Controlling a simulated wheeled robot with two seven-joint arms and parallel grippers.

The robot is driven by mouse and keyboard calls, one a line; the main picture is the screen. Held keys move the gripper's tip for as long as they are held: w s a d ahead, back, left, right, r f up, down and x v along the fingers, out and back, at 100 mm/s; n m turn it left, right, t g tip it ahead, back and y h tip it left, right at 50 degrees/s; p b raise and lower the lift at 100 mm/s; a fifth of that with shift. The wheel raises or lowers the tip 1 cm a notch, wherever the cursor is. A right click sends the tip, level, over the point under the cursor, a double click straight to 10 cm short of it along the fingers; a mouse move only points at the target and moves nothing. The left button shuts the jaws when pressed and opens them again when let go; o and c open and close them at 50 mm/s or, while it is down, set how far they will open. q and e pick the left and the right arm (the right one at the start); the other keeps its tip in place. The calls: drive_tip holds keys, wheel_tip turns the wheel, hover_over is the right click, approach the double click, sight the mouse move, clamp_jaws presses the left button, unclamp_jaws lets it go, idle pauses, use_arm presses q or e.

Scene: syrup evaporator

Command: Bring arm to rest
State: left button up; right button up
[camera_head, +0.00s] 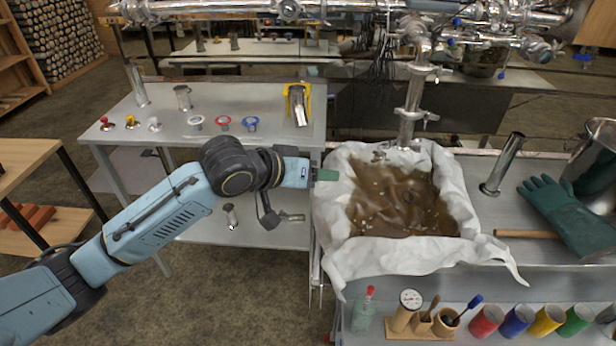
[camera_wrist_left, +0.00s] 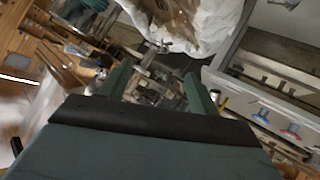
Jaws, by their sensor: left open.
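My left arm (camera_head: 160,215) reaches in from the left in the head view, stretched up and to the right. Its gripper (camera_head: 328,174) is at the left edge of the cloth-lined pan (camera_head: 330,225); I cannot tell whether it touches the white cloth. In the left wrist view the two green fingers of the gripper (camera_wrist_left: 158,86) stand apart with nothing between them. The cloth also shows at the top of that view (camera_wrist_left: 215,25). My right gripper is not in view.
Brown liquid (camera_head: 395,205) fills the pan under a steel pipe (camera_head: 412,105). A steel table (camera_head: 270,90) with small valves stands behind the arm. Coloured cups (camera_head: 520,318) line the lower front. Floor is clear at lower left.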

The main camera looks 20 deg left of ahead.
use_arm(q)
drive_tip(key=shift+s, duration=0.1)
idle(0.3)
